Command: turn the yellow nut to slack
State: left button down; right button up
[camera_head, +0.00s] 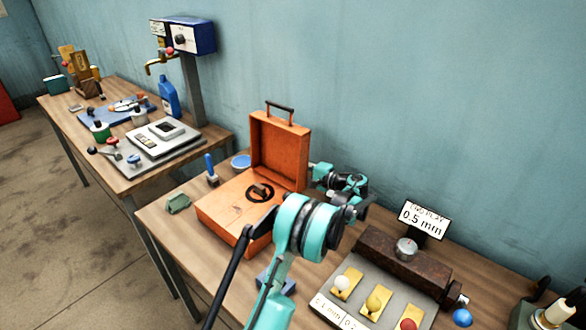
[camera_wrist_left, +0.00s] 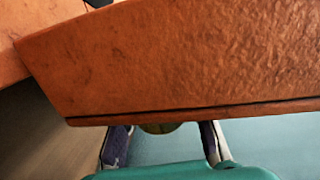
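A yellow round knob (camera_head: 374,303) sits on a brass plate of the grey panel at the lower right, between a white knob (camera_head: 342,283) and a red one (camera_head: 408,325). I cannot tell which part is the yellow nut. My left arm reaches to the right edge of the orange case's lid (camera_head: 278,150), where the fingertips are hidden. In the left wrist view, the fingers of my left gripper (camera_wrist_left: 164,128) are apart, partly covered by the case's orange wall (camera_wrist_left: 190,60). A small olive rounded thing shows between them, unclear. My right gripper is not seen.
The open orange case (camera_head: 228,212) stands left of my arm. A dark brown block (camera_head: 400,262) with a dial and a "0.5 mm" sign (camera_head: 424,219) lies right. A second table (camera_head: 110,185) with a blue-topped dispenser stands far left.

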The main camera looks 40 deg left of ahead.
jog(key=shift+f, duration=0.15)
pick_arm(q)
jog(key=shift+f+y+b, duration=0.1)
jog(key=shift+y+b, duration=0.3)
jog(key=shift+b, duration=0.05)
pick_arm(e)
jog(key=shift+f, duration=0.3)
pick_arm(q)
jog(key=shift+r+y+b, duration=0.3)
jog(key=shift+y+b, duration=0.45)
jog(key=shift+y, duration=0.25)
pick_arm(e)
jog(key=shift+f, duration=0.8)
pick_arm(q)
jog(key=shift+r+t+y, duration=0.3)
jog(key=shift+r+y, duration=0.2)
jog(key=shift+y, duration=0.3)
jog(key=c, duration=1.1)
grip_release()
jog(key=shift+o, duration=0.2)
